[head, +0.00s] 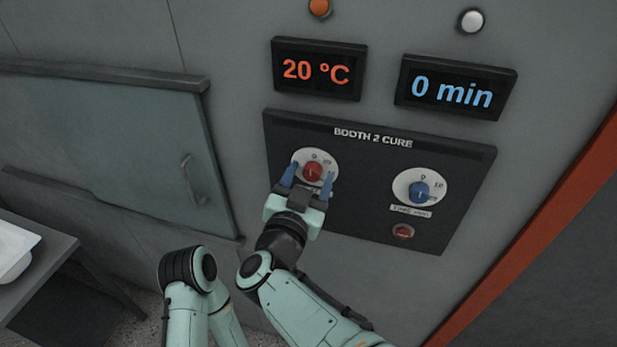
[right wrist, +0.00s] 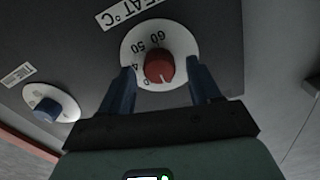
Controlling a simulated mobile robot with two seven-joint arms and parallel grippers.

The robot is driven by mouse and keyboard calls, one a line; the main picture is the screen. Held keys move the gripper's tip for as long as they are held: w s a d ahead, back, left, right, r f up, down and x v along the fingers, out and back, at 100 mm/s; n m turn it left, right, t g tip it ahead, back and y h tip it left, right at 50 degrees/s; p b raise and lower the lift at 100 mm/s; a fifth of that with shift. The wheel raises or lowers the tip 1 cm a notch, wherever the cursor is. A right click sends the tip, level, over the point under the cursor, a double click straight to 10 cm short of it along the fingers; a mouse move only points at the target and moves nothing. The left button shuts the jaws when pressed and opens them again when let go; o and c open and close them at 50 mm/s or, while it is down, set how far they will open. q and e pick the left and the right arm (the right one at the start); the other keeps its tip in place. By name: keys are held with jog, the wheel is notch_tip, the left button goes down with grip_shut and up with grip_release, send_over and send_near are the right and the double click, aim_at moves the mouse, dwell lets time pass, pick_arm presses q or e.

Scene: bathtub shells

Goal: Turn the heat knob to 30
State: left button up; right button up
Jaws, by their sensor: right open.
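The red heat knob (head: 313,172) sits on a white dial on the left of the dark control panel. The display (head: 318,70) above it reads 20 °C. My right gripper (head: 308,177) is open, with its blue fingers on either side of the knob; I cannot tell whether they touch it. In the right wrist view the red knob (right wrist: 159,67) shows between the two fingertips, with dial marks such as 50 and 60 visible. A bent arm link shows at the lower left of the head view, but no left gripper is in view.
A blue knob (head: 419,192) on its own dial and a red button (head: 403,232) are on the panel's right side. The time display (head: 451,91) reads 0 min. A glass door (head: 130,145) with a handle is to the left. An orange edge (head: 545,235) runs down the right.

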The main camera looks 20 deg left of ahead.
jog(key=c, duration=1)
jog(key=shift+d+f+m+b, duration=0.1)
jog(key=shift+f+m+b, duration=0.05)
jog(key=shift+m+b, duration=0.6)
jog(key=shift+c, duration=0.2)
jog(key=m+b, duration=0.2)
jog(key=m, duration=0.1)
jog(key=shift+m, duration=0.25)
jog(key=m+b, duration=0.2)
jog(key=m, duration=0.1)
pick_arm(q)
jog(key=s+f+b, duration=0.1)
jog(key=s+f, duration=0.3)
jog(key=f, duration=0.4)
jog(key=shift+g, duration=0.3)
pick_arm(e)
jog(key=shift+m, duration=0.8)
pick_arm(q)
jog(key=shift+s+f, duration=0.1)
jog(key=shift+s, duration=0.05)
